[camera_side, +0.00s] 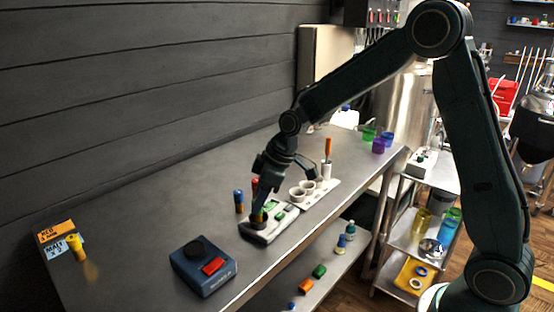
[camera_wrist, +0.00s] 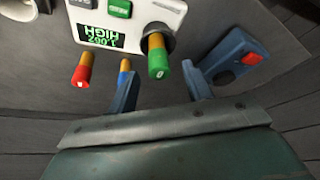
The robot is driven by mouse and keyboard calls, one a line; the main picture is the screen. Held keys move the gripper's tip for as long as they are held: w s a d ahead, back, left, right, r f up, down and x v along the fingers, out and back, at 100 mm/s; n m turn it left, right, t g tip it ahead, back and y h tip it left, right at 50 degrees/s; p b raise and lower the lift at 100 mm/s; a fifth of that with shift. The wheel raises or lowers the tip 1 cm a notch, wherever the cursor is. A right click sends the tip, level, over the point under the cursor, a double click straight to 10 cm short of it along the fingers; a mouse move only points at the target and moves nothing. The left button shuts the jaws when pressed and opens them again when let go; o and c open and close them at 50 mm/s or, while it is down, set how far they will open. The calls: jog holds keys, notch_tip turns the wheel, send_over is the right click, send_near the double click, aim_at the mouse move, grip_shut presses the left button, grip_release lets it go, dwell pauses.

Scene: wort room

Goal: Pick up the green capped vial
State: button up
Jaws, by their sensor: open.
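The green capped vial (camera_wrist: 158,62) has an amber body and stands in a round dark well of a white device with a green display (camera_wrist: 105,35). My gripper (camera_wrist: 162,87) is open, its two blue-grey fingers on either side of the green cap. In the side view my gripper (camera_side: 260,204) reaches down at the near end of the white device (camera_side: 257,236), and the vial is mostly hidden there.
A red capped vial (camera_wrist: 83,72) and a blue capped vial (camera_wrist: 124,68) stand beside the device. A blue box with a red button (camera_side: 203,268) sits near the table's front edge. A yellow vial (camera_side: 76,246) is by labels at left. The table between is clear.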

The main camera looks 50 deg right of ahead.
jog(key=shift+x, duration=1.3)
grip_shut()
jog(key=shift+r, duration=0.15)
notch_tip(320, 180, up, 20)
dwell(0.7)
